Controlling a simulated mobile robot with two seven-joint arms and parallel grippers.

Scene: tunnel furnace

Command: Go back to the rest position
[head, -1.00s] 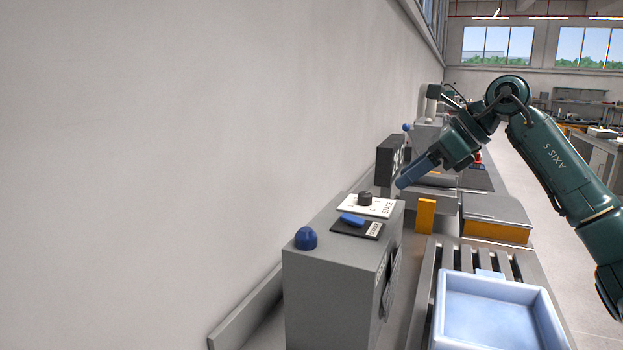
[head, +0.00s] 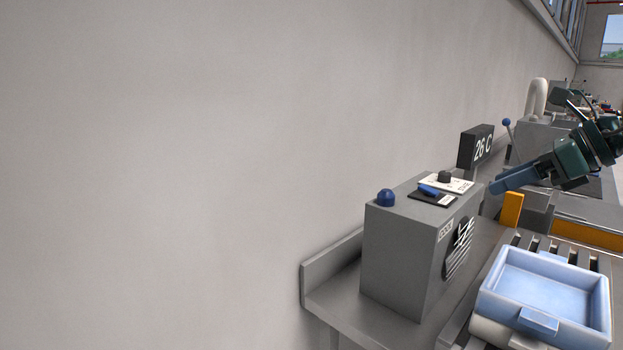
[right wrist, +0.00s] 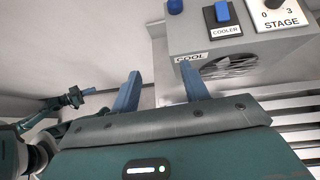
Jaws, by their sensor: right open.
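My right gripper (head: 514,178) shows in the head view at the right, its blue fingers pointing left, past the dark display and above the line. In the right wrist view, its two fingers (right wrist: 161,90) are spread apart with nothing between them. The grey cooler box (head: 395,255) lies ahead of the fingers in that view, apart from them as far as I can tell. A small dark teal arm part with a blue tip (right wrist: 88,91) shows at the left of the wrist view, probably my left gripper; its jaws are too small to read.
The cooler box carries a blue dome (head: 386,197), a blue switch (head: 428,190) and a stage knob (head: 445,177). A display (head: 476,147) reads 26 C. A pale blue tray (head: 540,323) sits on the slatted conveyor. An orange block (head: 511,209) stands behind. Bare wall fills the left.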

